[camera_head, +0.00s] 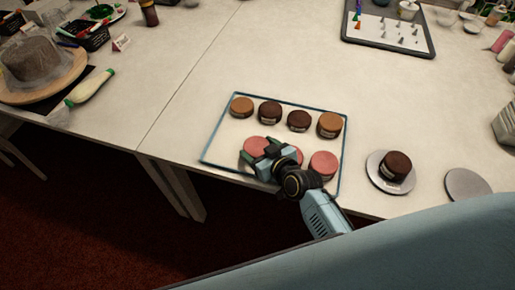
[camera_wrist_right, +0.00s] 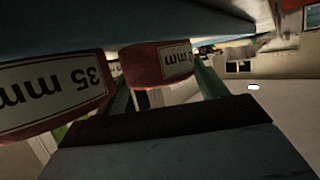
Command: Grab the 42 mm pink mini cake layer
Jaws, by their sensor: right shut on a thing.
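A row of pink cake layers lies along the near side of a blue-rimmed tray (camera_head: 204,151). My right gripper (camera_head: 262,150) reaches in from the lower right and is shut on the left pink layer (camera_head: 254,145). In the right wrist view this layer (camera_wrist_right: 160,64) sits between the fingers (camera_wrist_right: 168,92); its label ends in "mm", but the number is hard to read. A neighbouring pink layer (camera_wrist_right: 50,95) is labelled 35 mm, upside down. The middle pink layer (camera_head: 294,152) is partly hidden by my gripper; the right one (camera_head: 323,163) stands clear. My left gripper is not in view.
Tan and dark brown layers (camera_head: 270,112) fill the tray's far row. To the right, a dark cake (camera_head: 396,165) stands on a round plate (camera_head: 376,172) beside an empty grey disc (camera_head: 468,184). The table left of the tray is clear.

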